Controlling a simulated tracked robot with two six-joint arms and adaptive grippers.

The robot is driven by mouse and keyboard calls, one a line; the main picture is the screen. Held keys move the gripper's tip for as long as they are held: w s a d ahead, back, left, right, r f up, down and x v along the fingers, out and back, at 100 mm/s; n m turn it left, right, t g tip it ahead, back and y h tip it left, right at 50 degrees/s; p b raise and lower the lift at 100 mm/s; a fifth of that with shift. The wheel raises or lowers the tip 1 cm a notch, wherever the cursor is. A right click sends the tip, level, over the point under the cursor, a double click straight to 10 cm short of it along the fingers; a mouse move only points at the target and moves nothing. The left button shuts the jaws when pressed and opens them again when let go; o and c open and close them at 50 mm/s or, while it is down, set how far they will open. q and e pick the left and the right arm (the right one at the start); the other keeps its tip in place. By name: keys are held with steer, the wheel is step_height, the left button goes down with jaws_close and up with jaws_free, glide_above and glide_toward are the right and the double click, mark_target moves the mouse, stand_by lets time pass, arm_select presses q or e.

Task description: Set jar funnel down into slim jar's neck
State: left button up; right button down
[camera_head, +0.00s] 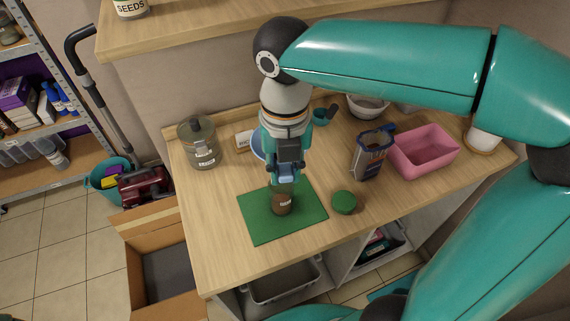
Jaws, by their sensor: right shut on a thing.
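The slim jar (282,206), with brown contents and a small white label, stands upright on a green mat (257,228). My right gripper (286,178) points down directly above it and is shut on the jar funnel. The fingers hide most of the funnel; only a small greenish patch (283,188) shows between the fingertips and the jar, and I cannot tell whether it is funnel or jar neck. Whether the funnel touches the neck is also unclear. My left gripper is not in view.
A large clear jar (198,143) stands at the back left of the wooden counter (215,225). A dark-labelled container (371,157), a pink bin (427,151) and a bowl (367,105) stand to the right. The counter's front is mostly clear.

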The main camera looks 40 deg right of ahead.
step_height(320, 180, down, 7)
steer(key=b, duration=0.5)
stand_by(0.3)
stand_by(1.7)
steer(key=shift+f+b, duration=1.3)
steer(key=shift+f, duration=0.65)
steer(key=c, duration=0.9)
jaws_free()
steer(key=shift+o, duration=0.2)
step_height(320, 180, up, 12)
